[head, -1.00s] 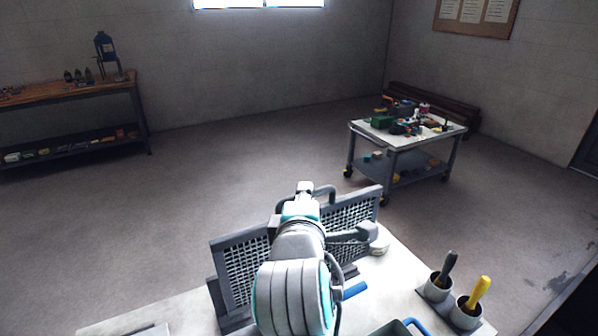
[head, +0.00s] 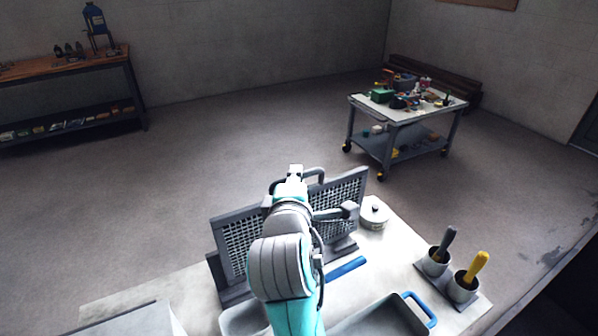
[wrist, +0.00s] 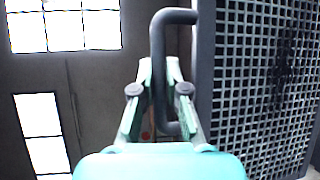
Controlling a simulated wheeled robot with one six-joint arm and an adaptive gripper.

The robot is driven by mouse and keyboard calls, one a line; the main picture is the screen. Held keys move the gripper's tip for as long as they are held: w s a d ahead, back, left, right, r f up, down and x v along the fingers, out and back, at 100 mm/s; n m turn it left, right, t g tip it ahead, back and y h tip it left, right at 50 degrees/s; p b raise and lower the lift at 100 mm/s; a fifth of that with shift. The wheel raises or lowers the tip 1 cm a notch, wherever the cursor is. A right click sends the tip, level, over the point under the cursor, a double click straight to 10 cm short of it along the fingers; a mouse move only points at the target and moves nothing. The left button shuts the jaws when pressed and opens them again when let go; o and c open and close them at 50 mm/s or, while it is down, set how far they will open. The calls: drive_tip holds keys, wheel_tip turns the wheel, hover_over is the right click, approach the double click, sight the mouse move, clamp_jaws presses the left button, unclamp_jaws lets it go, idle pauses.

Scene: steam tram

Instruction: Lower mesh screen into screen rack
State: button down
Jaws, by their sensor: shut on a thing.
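The mesh screen (head: 240,243) is a grey framed panel with a square grid, held roughly upright over the table. Its dark loop handle (wrist: 175,18) passes between the fingertips in the wrist view. My gripper (wrist: 160,75) is shut on this handle; in the head view my gripper (head: 296,172) is at the screen's top edge. The screen rack shows as a dark post and foot (head: 232,292) at the left and a foot (head: 345,246) at the right. My arm hides the middle of both. I cannot tell whether the screen's lower edge is in the rack's slots.
On the table (head: 400,262) are a round lidded pot (head: 374,214) near the screen's right end, a blue bar (head: 345,269), a grey tray (head: 385,322) with blue handle, and two cups with black and yellow handles (head: 464,288). A cart (head: 405,115) stands beyond.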

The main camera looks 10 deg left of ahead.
drive_tip(key=w+a+f, duration=0.2)
drive_tip(key=w+f, duration=0.1)
drive_tip(key=f, duration=0.3)
drive_tip(key=shift+w+a+f, duration=0.15)
drive_tip(key=shift+w, duration=0.05)
idle(0.4)
idle(0.6)
drive_tip(key=shift+s, duration=0.25)
drive_tip(key=shift+f, duration=1.4)
idle(1.0)
drive_tip(key=c, duration=1.1)
unclamp_jaws()
drive_tip(key=s, duration=0.2)
drive_tip(key=s+r, duration=0.1)
drive_tip(key=s, duration=0.5)
drive_tip(key=shift+d+r, duration=0.15)
drive_tip(key=shift+d, duration=0.1)
